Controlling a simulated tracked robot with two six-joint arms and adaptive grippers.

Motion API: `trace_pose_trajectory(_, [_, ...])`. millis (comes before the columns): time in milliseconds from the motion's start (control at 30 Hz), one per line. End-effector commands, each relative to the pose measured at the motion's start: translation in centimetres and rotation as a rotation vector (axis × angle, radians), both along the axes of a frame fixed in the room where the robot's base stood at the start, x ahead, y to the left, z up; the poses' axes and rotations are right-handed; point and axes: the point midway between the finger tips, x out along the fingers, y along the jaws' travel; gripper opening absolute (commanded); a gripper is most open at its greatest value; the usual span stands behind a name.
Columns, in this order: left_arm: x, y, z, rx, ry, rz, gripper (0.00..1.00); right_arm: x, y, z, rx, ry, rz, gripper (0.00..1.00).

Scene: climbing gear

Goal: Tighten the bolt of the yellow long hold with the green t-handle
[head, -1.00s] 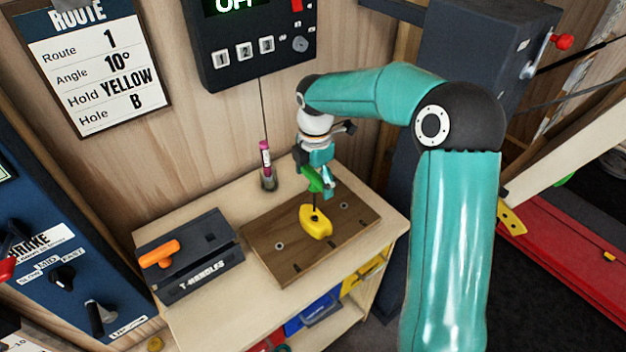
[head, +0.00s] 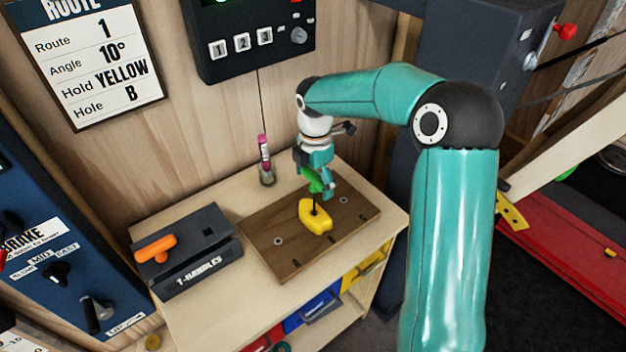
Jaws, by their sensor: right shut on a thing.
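The yellow long hold (head: 319,222) sits on the brown wooden board (head: 266,256) on the bench. The green t-handle (head: 311,180) stands above it, its dark shaft reaching down to the middle of the hold. Whether the tip is seated in the bolt is too small to tell; the bolt itself is hidden. My right gripper (head: 322,184) is shut on the green t-handle's grip, directly above the hold. My left gripper is not in view.
A dark T-handles box (head: 197,285) with an orange t-handle (head: 156,249) stands left of the board. A pink-capped brush (head: 264,152) stands in a holder behind. A control box (head: 255,38) hangs on the wall. The bench front is clear.

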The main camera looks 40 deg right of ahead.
Motion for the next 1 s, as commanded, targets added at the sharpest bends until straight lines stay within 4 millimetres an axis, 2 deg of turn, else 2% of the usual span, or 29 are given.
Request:
trace_pose_trajectory(200, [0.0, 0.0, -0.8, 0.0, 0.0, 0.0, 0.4, 0.0, 0.0, -1.1, 0.0, 0.001, -0.001, 0.48])
trace_pose_trajectory(833, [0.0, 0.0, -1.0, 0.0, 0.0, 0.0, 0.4, 0.0, 0.0, -1.6, 0.0, 0.001, -0.001, 0.48])
trace_pose_trajectory(1000, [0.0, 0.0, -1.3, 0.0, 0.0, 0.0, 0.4, 0.0, 0.0, -1.7, 0.0, 0.001, -0.091, 0.49])
